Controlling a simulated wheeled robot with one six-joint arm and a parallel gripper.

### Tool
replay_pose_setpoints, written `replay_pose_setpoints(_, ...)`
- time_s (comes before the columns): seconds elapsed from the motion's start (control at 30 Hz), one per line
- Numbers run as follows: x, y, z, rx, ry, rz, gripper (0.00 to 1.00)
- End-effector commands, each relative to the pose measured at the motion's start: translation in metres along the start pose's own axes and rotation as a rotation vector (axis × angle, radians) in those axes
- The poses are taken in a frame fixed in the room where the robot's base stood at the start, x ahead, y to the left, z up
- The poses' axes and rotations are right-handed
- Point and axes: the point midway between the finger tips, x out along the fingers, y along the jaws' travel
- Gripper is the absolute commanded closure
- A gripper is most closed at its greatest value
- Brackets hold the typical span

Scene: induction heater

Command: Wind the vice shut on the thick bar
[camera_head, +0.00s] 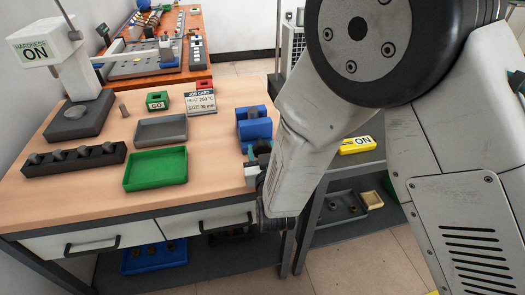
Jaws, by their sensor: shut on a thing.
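The blue vice (254,128) stands at the right edge of the wooden bench, with a dark gap in its top. I cannot make out the thick bar in or near it. My gripper (252,168) is at the near end of the vice, low beside the bench's right edge. It is shut on what appears to be the vice handle, which is mostly hidden by the gripper and my arm.
A green tray (156,169), a grey tray (161,130) and a dark rack (75,160) stand left of the vice on the bench (215,192). A hardness tester (76,118) is at the far left. A lower shelf unit with a yellow ON box (357,145) is to the right.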

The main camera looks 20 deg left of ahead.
Motion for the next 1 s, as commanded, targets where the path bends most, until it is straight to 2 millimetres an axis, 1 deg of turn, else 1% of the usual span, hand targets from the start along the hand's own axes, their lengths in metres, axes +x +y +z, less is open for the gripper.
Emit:
replay_pose_setpoints(0.3, 0.0002, -0.0003, -0.0012, 0.247, -0.02, -0.004, 0.76)
replay_pose_setpoints(0.5, 0.0002, -0.0006, -0.0012, 0.375, -0.031, -0.008, 0.76)
replay_pose_setpoints(0.7, 0.0001, -0.0008, -0.0013, 0.459, -0.038, -0.01, 0.76)
replay_pose_setpoints(1.0, 0.0001, -0.0008, -0.0012, 0.502, -0.042, -0.01, 0.76)
